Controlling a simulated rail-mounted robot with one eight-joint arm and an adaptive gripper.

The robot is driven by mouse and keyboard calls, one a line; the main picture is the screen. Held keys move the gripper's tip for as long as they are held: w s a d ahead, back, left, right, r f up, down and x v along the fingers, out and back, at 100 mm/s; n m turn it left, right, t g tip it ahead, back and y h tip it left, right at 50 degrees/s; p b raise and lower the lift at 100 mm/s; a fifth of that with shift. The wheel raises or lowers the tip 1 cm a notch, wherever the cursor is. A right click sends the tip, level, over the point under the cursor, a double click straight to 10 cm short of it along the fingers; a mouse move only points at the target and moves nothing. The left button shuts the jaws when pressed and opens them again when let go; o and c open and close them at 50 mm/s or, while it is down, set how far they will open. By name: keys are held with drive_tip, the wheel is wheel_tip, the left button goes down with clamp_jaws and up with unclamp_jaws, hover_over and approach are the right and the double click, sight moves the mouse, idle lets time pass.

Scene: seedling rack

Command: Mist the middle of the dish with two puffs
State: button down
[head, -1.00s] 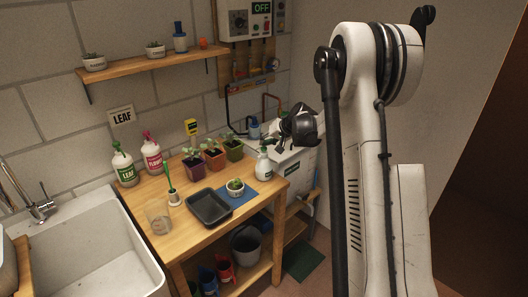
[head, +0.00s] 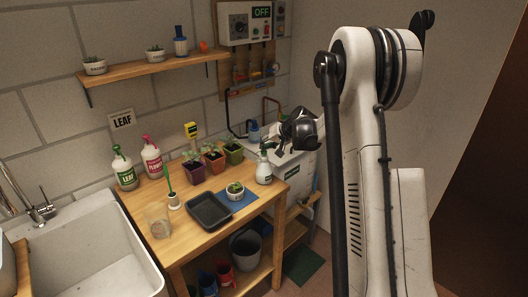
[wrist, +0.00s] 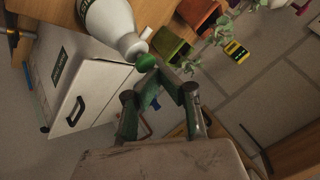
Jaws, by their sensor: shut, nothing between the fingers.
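The white spray bottle (head: 264,171) stands upright at the bench's right end, right of the dish. In the wrist view the bottle (wrist: 108,25) shows from above at the top, with its green top (wrist: 146,62) close to my fingertips. My gripper (head: 284,132) is just above and right of the bottle in the head view. Its fingers (wrist: 163,78) converge in the wrist view and hold nothing. I cannot tell whether they touch the bottle's top.
A black tray (head: 209,211) lies left of the dish. Potted seedlings (head: 213,158) stand behind it. Labelled bottles (head: 124,170), a green-handled tool (head: 171,188) and a clear cup (head: 158,221) are further left. A white lidded box (head: 293,168) stands beside the bench, under my gripper.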

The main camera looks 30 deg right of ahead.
idle(0.4)
drive_tip(key=shift+f+b, duration=0.5)
drive_tip(key=shift+b, duration=0.15)
drive_tip(key=shift+r, duration=0.5)
drive_tip(key=shift+r+p, duration=1.25)
drive_tip(key=shift+r, duration=1.8)
